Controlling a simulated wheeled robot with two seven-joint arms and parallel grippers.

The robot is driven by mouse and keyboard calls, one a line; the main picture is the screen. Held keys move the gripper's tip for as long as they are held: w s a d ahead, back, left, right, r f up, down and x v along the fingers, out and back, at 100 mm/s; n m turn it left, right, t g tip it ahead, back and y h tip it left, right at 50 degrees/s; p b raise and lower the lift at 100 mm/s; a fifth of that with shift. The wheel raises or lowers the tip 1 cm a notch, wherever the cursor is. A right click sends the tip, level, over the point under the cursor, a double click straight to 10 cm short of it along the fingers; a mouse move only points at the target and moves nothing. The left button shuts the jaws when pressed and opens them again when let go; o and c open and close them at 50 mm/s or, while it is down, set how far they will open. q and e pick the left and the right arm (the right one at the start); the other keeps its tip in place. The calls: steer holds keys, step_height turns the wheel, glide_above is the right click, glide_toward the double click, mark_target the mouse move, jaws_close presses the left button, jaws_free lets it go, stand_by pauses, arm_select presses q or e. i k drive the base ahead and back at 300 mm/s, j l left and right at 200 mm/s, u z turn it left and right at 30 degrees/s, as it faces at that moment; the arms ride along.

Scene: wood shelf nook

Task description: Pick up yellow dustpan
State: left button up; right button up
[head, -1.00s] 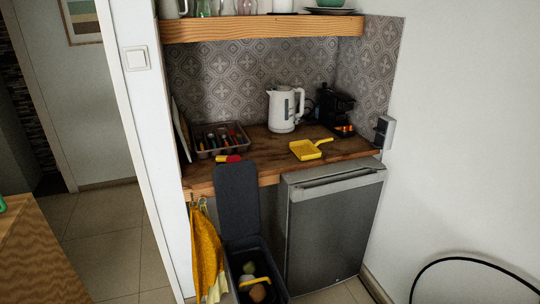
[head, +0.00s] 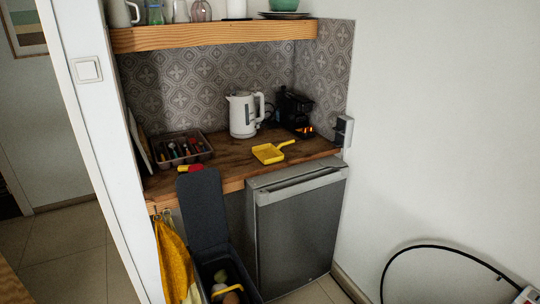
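The yellow dustpan (head: 268,154) lies flat on the wooden counter (head: 222,162) in the head view, right of the middle of the counter. Its short handle points to the back right. It stands in front of the white kettle and the black coffee machine, with bare wood around it. Neither of my grippers shows in the head view, so nothing is seen touching the dustpan.
A white kettle (head: 242,115), a black coffee machine (head: 295,109) and a cutlery tray (head: 181,149) stand on the counter. Below are a grey fridge (head: 295,232) and a bin with its dark lid (head: 203,208) raised. A wooden shelf (head: 215,35) hangs above. Floor shows at left.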

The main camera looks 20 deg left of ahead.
mark_target(268, 154)
steer(key=i+z, duration=0.2)
steer(key=i, duration=0.3)
steer(key=i+j+z, duration=0.25)
steer(key=i, duration=0.25)
